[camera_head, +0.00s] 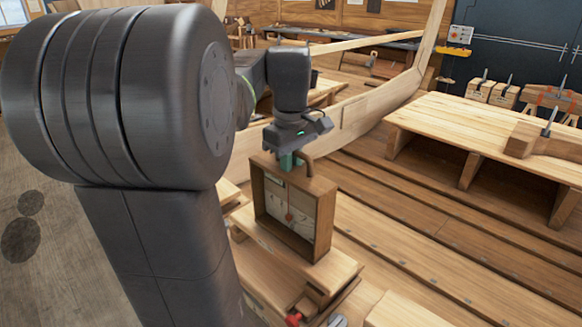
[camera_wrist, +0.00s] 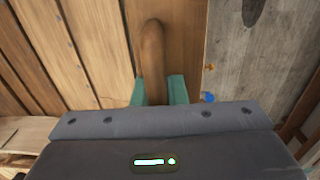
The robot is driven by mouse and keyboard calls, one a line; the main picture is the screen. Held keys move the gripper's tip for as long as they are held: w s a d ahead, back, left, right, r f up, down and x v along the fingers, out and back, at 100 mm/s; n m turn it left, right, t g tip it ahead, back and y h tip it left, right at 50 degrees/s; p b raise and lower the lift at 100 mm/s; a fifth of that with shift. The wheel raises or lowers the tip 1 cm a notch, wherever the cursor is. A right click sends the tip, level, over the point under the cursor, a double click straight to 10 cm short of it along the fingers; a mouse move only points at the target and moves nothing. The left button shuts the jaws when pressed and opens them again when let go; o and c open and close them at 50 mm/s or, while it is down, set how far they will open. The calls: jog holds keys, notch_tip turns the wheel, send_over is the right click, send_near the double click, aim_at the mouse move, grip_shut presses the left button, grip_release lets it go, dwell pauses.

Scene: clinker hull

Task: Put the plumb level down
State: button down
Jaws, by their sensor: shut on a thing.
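The plumb level (camera_head: 314,217) is a wooden box frame with a pale inner face, a red plumb line and a curved handle on top. It stands upright at a wooden bench top (camera_head: 340,268), but I cannot tell if its base touches the wood. My gripper (camera_head: 291,160) is above it, with teal fingers shut on its handle. In the wrist view the brown curved handle (camera_wrist: 152,60) lies between the teal fingers of my gripper (camera_wrist: 158,90). The lower part of the handle is hidden by the gripper body.
A red-tipped tool (camera_head: 293,319) lies at the bench's front edge. Hull planking (camera_head: 400,225) runs along the right. A plank-topped bench (camera_head: 480,125) with a wooden block (camera_head: 540,140) stands further right. Bare wood shows to the right of the level's base.

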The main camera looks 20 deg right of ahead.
jog(key=c, duration=1.5)
grip_release()
jog(key=shift+f, duration=0.1)
jog(key=shift+o, duration=0.2)
notch_tip(320, 180, up, 12)
jog(key=shift+r, duration=0.15)
